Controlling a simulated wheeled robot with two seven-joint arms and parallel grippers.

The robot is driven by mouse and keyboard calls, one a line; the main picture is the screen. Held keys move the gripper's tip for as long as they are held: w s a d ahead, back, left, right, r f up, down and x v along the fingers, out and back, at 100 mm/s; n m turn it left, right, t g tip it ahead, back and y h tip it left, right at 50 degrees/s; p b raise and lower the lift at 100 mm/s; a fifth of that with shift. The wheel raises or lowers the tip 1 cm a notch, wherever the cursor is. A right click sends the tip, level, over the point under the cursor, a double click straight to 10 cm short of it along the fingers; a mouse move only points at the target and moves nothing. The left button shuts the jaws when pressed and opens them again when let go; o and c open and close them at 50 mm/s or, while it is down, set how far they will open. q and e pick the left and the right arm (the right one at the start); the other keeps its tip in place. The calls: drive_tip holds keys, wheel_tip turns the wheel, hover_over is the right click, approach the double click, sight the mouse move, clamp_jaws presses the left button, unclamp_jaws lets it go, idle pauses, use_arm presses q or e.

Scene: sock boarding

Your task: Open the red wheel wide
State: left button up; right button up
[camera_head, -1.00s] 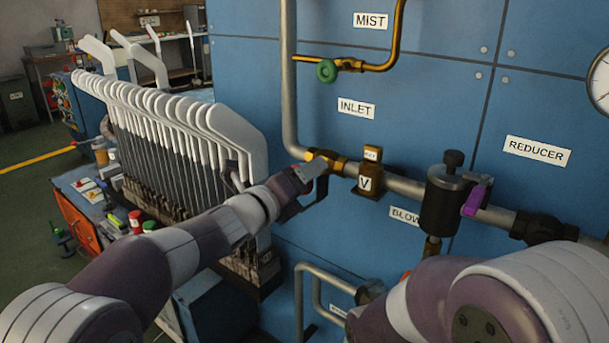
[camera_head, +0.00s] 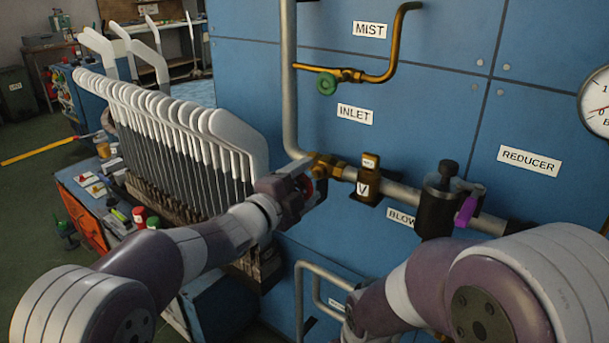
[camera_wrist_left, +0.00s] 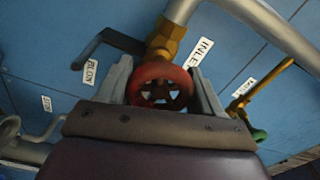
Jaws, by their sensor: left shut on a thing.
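The red wheel (camera_wrist_left: 160,86) sits on a brass valve (camera_wrist_left: 165,40) in the left wrist view, between the two fingers of my left gripper (camera_wrist_left: 162,88). The fingers are shut on its rim from both sides. In the head view my left gripper (camera_head: 312,188) is at the brass fitting (camera_head: 322,165) below the INLET label. Only a sliver of red shows there, the rest of the wheel being hidden by the gripper. My right arm comes in at the lower right of the head view, but its gripper is not in view.
A green wheel (camera_head: 326,85) is on the brass MIST pipe above. A rack of white sock boards (camera_head: 190,135) stands close to the left of my left arm.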

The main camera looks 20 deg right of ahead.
use_arm(q)
drive_tip(key=n+p, duration=0.3)
drive_tip(key=n, duration=0.1)
drive_tip(key=shift+r+n, duration=0.1)
drive_tip(key=shift+n, duration=0.2)
drive_tip(key=n+p, duration=0.2)
drive_tip(key=n, duration=0.1)
drive_tip(key=shift+n, duration=0.4)
drive_tip(key=n+p, duration=0.3)
drive_tip(key=n, duration=0.1)
drive_tip(key=n+p, duration=0.3)
drive_tip(key=n, duration=0.2)
drive_tip(key=shift+r, duration=0.1)
drive_tip(key=n+p, duration=0.2)
drive_tip(key=n, duration=0.1)
drive_tip(key=shift+n, duration=0.3)
drive_tip(key=n+p, duration=0.2)
drive_tip(key=n, duration=0.1)
drive_tip(key=shift+n, duration=0.4)
drive_tip(key=n+p, duration=0.2)
drive_tip(key=n, duration=0.1)
drive_tip(key=shift+n+p, duration=0.45)
drive_tip(key=shift+n, duration=0.85)
drive_tip(key=shift+w, duration=0.1)
